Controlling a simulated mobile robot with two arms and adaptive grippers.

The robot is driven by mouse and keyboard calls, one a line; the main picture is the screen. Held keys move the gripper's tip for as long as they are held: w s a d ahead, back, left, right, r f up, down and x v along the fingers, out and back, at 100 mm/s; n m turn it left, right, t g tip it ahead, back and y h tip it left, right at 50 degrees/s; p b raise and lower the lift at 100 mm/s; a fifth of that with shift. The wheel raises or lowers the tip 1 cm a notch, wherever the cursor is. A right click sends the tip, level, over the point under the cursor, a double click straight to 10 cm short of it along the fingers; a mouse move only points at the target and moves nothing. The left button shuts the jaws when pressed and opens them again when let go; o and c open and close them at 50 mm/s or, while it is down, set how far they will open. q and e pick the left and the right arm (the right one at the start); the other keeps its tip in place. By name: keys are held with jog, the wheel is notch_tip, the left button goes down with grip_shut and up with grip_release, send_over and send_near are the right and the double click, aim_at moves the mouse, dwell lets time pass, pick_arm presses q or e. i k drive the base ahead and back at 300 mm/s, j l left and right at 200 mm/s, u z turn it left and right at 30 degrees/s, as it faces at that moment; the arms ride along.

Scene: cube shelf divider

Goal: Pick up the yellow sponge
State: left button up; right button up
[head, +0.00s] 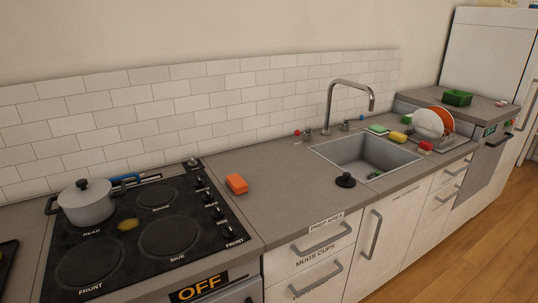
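A small yellow block (398,136), which looks like the yellow sponge, lies on the counter at the right rear edge of the sink, beside the dish rack. A flat green piece (377,129) lies just to its left. A yellow patch (128,225) also shows on the hob; I cannot tell whether it is a stain or an object. Neither of my grippers is in view.
The sink (365,155) has a tall tap (330,105) behind it and a black plug (345,180) in front. A pot (86,204) stands on the hob. An orange block (236,184) lies on the counter. Plates (428,124) stand in the rack. The middle counter is mostly clear.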

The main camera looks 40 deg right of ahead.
aim_at(396, 136)
jog(key=z, duration=2.2)
